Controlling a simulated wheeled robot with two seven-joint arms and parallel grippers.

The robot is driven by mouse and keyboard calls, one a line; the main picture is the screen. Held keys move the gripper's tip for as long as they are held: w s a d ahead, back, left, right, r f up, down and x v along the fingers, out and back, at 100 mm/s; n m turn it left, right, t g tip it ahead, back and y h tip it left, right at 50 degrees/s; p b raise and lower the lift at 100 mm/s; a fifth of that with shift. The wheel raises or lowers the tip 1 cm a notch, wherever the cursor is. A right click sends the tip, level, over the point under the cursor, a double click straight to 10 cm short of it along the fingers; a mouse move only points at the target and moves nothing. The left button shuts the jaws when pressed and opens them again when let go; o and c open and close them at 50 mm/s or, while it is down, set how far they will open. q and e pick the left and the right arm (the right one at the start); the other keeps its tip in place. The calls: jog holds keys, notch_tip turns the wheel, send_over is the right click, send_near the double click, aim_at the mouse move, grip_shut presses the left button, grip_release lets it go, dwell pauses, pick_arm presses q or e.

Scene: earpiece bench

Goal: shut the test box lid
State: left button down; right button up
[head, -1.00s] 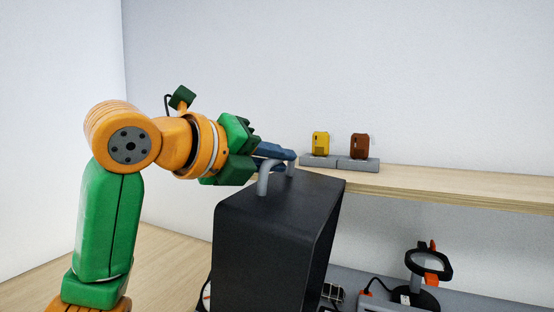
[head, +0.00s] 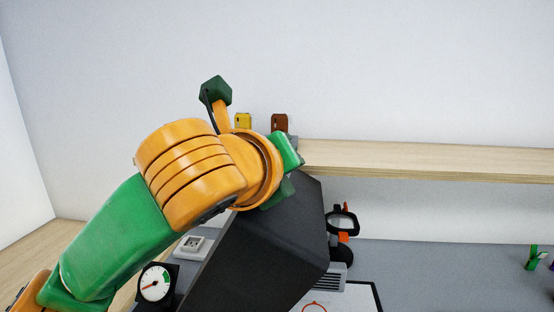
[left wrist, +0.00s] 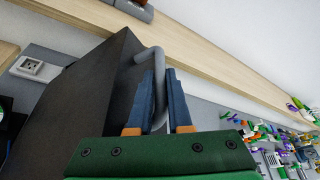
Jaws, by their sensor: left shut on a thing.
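The test box lid (head: 265,255) is a large black hood, tilted in the head view with a dark side facing me. It also fills the left part of the left wrist view (left wrist: 85,90). A grey bar handle (left wrist: 148,54) stands out from the lid. My left gripper (left wrist: 162,82) has its two blue fingers closed around this handle. In the head view the fingers and handle are hidden behind my orange and green wrist.
A wooden shelf (head: 420,162) runs along the wall, with a yellow device (head: 243,121) and a brown one (head: 280,123) on it. A dial gauge (head: 155,283), a wall socket (head: 192,246) and a black ring stand (head: 342,222) are near the lid.

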aim_at(272, 211)
pick_arm(q)
jog(key=c, duration=0.8)
grip_release()
jog(key=shift+w+d, duration=0.1)
jog(key=shift+c, duration=0.2)
jog(key=shift+s+b, duration=0.3)
jog(key=shift+s, duration=0.1)
jog(key=b+v, duration=0.1)
jog(key=v, duration=0.5)
jog(key=shift+s+a+r+b, duration=0.1)
jog(key=shift+s+a+b, duration=0.15)
jog(key=shift+b, duration=0.15)
jog(key=shift+w, duration=0.1)
